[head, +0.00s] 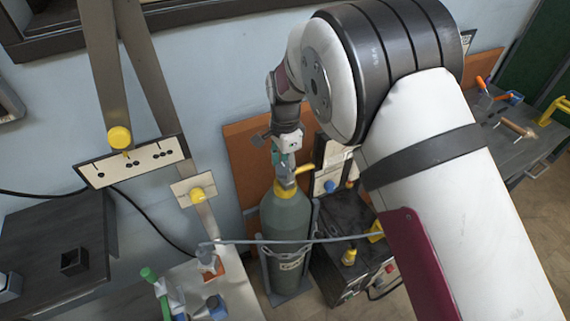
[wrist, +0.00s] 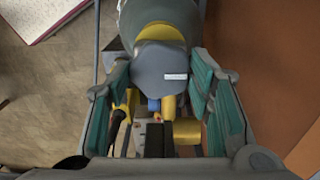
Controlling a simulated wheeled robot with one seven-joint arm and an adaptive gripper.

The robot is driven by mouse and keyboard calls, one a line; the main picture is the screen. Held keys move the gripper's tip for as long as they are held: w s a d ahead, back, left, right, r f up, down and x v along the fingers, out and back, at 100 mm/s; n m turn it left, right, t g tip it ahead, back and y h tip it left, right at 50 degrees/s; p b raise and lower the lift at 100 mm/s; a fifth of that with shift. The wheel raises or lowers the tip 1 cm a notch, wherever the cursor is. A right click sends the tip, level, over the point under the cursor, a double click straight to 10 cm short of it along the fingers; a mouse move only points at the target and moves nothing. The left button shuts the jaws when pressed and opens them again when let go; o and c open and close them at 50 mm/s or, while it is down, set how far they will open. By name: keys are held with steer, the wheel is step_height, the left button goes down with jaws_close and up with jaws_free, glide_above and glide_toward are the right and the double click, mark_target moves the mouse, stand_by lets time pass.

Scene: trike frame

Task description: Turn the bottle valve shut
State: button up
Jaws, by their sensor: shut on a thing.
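The grey-green gas bottle (head: 285,222) stands upright in a grey stand in the middle of the head view. Its top also shows at the upper edge of the wrist view (wrist: 185,12). The grey valve knob (wrist: 162,68), with a small white label, is on top above a yellow collar (wrist: 160,31). My gripper (head: 284,167) comes down from above over the valve. In the wrist view its two teal-padded fingers stand on both sides of the knob, shut on it. The exact contact is partly hidden in the head view.
A dark welding unit (head: 345,250) stands right of the bottle, and a grey bar (head: 300,241) crosses its front. An orange-brown board (head: 240,150) is behind. A light bench (head: 190,285) with clamps is at lower left. A dark table (head: 60,245) is farther left.

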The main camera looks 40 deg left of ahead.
mark_target(285, 167)
steer(key=o, duration=1.2)
steer(key=shift+c, duration=0.2)
step_height(285, 167, up, 12)
